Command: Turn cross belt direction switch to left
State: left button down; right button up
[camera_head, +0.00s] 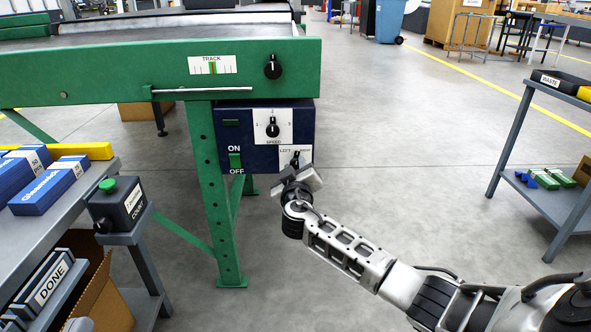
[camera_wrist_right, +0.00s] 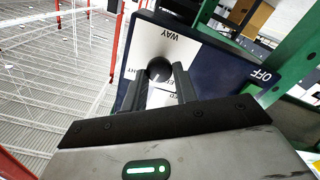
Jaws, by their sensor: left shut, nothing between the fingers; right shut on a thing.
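The cross belt direction switch (camera_head: 295,157) is a black knob on a white plate marked LEFT and partly covered lettering, at the lower right of the blue control box (camera_head: 257,150). My right gripper (camera_head: 298,174) reaches it from below and is shut on the knob. In the right wrist view the round black knob (camera_wrist_right: 159,69) sits between the two dark fingertips (camera_wrist_right: 164,82), in front of the white plate. The fingers hide part of the plate's lettering. I cannot tell clearly which way the knob points. My left gripper is not in view.
Above the switch is a SPEED knob (camera_head: 272,128), with a green ON/OFF switch (camera_head: 235,161) to the left. A TRACK knob (camera_head: 272,66) sits on the green machine beam. A button box (camera_head: 117,205) stands at left, a grey cart (camera_head: 555,200) at right. Floor between is clear.

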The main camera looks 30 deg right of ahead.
jog(key=n, duration=0.4)
jog(key=shift+f+n+p, duration=0.1)
jog(key=shift+n+p, duration=0.3)
jog(key=n+p, duration=0.1)
jog(key=n, duration=0.3)
jog(key=shift+a, duration=0.1)
jog(key=shift+f+n+p, duration=0.1)
jog(key=shift+n+p, duration=0.2)
jog(key=shift+n, duration=0.6)
pick_arm(q)
jog(key=shift+s+d+f+n+g+y, duration=0.15)
jog(key=shift+s+f+n+g, duration=0.15)
jog(key=shift+f, duration=0.25)
jog(key=shift+s+f+n+g+y, duration=0.25)
jog(key=shift+f+g, duration=0.2)
jog(key=shift+f, duration=0.15)
jog(key=shift+s+d+f+n+g+y, duration=0.1)
jog(key=shift+s+f+n+g, duration=0.2)
jog(key=shift+f, duration=0.25)
pick_arm(e)
jog(key=shift+n, duration=0.5)
pick_arm(q)
jog(key=shift+r, duration=0.1)
pick_arm(e)
jog(key=shift+f, duration=0.1)
jog(key=o, duration=0.9)
jog(key=shift+o, duration=0.2)
